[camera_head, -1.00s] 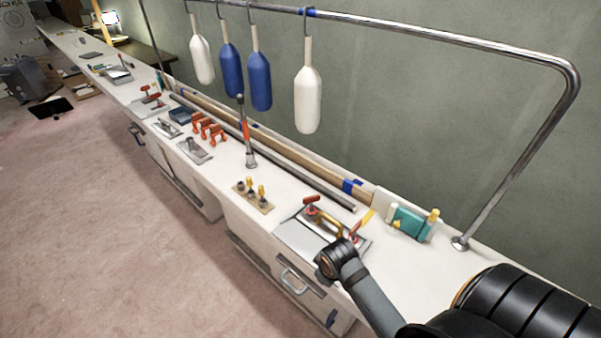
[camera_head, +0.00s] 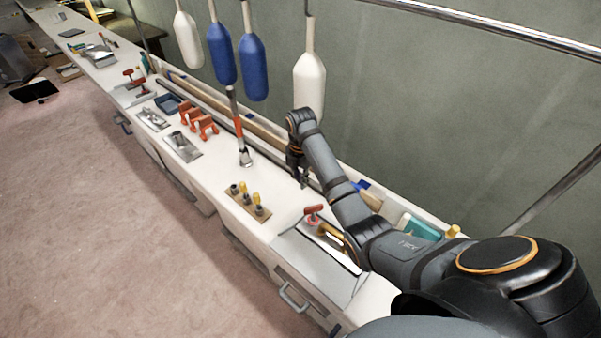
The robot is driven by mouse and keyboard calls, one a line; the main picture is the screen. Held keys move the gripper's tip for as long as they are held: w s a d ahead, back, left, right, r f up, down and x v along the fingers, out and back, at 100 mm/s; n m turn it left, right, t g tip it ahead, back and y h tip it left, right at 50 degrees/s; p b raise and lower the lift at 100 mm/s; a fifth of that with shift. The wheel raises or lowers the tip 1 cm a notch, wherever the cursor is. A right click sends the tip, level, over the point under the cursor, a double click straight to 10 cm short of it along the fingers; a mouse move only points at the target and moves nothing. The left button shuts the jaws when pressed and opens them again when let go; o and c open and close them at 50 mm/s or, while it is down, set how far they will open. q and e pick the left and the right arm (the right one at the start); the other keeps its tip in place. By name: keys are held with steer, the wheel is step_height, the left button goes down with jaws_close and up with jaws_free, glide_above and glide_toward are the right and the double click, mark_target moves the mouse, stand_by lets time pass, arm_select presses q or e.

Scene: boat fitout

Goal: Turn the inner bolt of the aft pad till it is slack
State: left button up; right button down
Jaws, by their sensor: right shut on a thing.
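My right gripper (camera_head: 303,182) is above the white bench top, beyond the small wooden block. It is shut on a small dark thing, too small and dark to make out. Two grey metal pads with fittings lie on the bench to the left, one nearer (camera_head: 182,147) and one farther (camera_head: 153,120). I cannot tell which is the aft pad, and their bolts are too small to make out. A plate with a red T-handle (camera_head: 313,213) and a brass bar lies at the near end, partly behind my right arm. My left gripper is not in view.
The wooden block (camera_head: 248,200) holds several small pegs and sockets. Orange clamps (camera_head: 197,120) and a blue tray (camera_head: 172,104) lie farther left. White and blue fenders (camera_head: 309,80) hang from a rail above.

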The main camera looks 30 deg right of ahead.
arm_select(q)
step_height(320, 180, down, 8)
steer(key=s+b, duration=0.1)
steer(key=b, duration=0.6)
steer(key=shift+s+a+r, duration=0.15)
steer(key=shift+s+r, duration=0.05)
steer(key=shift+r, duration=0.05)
arm_select(e)
steer(key=f, duration=0.6)
steer(key=s+f, duration=0.1)
steer(key=f, duration=0.2)
steer(key=shift+a+f, duration=0.2)
